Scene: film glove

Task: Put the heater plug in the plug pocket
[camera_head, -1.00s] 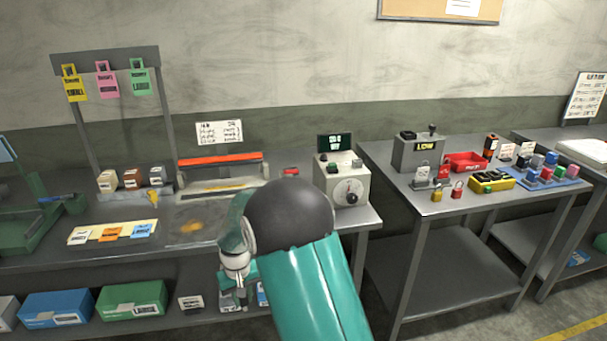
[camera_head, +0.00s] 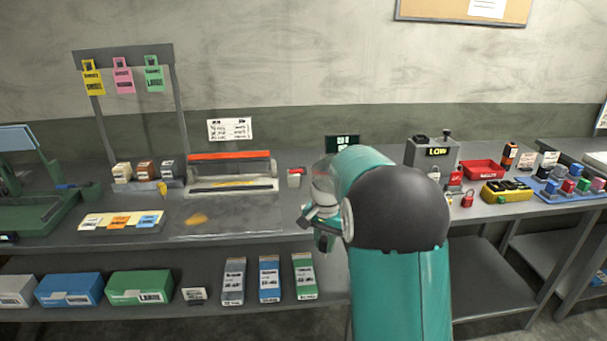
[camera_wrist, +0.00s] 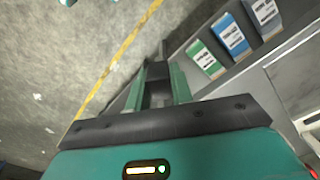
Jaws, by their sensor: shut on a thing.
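My gripper (camera_head: 318,225) is in front of the bench's front edge, in the middle of the head view. In the wrist view its fingers (camera_wrist: 158,88) are shut on a small dark thing (camera_wrist: 158,70), which I take to be the heater plug; its shape is mostly hidden. A small grey holder with a red top (camera_head: 295,178) stands on the bench right of the sealer, behind and above my gripper in the picture. It may be the plug pocket, but I cannot read any label. The sealer (camera_head: 232,185) has an orange bar and a pale base.
Below the bench top, a shelf holds several cartons, including a green one (camera_head: 304,276) near my gripper. A tag stand (camera_head: 122,50) and card strip (camera_head: 120,222) are at left. A second table at right holds a red tray (camera_head: 482,170). My arm hides the bench's right end.

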